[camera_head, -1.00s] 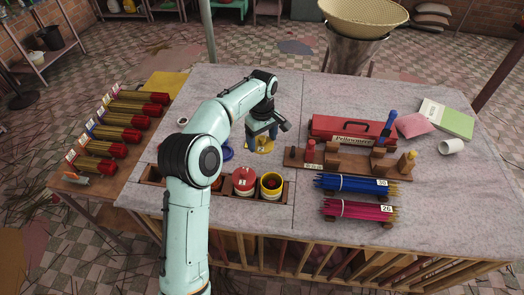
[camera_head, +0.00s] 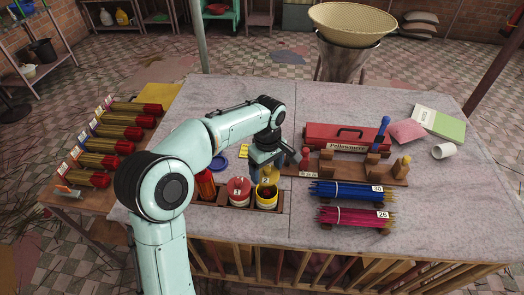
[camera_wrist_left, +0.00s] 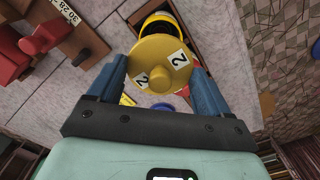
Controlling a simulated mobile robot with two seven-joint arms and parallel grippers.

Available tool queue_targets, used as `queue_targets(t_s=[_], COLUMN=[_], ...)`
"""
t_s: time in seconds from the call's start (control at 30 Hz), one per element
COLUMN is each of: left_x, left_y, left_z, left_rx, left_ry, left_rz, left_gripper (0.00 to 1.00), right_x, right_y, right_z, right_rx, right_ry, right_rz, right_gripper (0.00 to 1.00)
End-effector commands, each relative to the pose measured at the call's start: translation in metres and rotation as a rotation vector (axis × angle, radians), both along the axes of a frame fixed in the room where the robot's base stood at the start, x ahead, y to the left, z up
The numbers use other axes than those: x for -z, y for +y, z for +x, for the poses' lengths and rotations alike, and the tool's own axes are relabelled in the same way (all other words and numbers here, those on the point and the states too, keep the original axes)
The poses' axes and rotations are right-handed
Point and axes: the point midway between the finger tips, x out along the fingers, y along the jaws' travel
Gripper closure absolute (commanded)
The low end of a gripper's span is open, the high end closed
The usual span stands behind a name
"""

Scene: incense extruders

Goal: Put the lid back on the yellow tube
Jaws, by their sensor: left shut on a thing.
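The yellow lid (camera_wrist_left: 160,62) has a central knob and white labels marked 2. My left gripper (camera_wrist_left: 158,75) is shut on it, with one blue finger on each side. In the head view my left gripper (camera_head: 266,160) is above the back of the yellow tube, with the lid (camera_head: 269,176) under it. The yellow tube (camera_head: 266,203) stands in the wooden rack, its mouth partly visible. In the wrist view the tube (camera_wrist_left: 152,20) shows beyond the lid, which partly overlaps it. The lid looks offset from the mouth; the gap between them is unclear. My right gripper is not in view.
A red tube with a lid (camera_head: 238,186) stands just left of the yellow one. A blue lid (camera_head: 218,164) lies behind the rack. A wooden stand (camera_head: 400,181), a red box (camera_head: 325,136) and blue incense bundles (camera_head: 340,190) are to the right.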

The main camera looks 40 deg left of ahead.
Motion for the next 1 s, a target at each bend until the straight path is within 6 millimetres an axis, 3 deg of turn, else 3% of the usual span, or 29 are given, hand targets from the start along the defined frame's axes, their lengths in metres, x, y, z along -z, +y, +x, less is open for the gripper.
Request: queue_targets(t_s=[0.27,0.8,1.0], left_x=[0.011,0.059,0.067], left_y=[-0.005,-0.004,-0.005], left_z=[-0.004,-0.004,-0.004], left_rx=[0.001,0.001,0.001], left_ry=[0.0,0.001,-0.001], left_rz=[0.001,0.001,0.001], left_gripper=[0.5,0.5,0.5], right_x=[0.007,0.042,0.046], right_y=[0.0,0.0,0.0], right_z=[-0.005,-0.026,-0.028], right_rx=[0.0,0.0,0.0], right_ry=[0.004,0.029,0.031], right_rz=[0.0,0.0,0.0], right_gripper=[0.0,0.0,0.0])
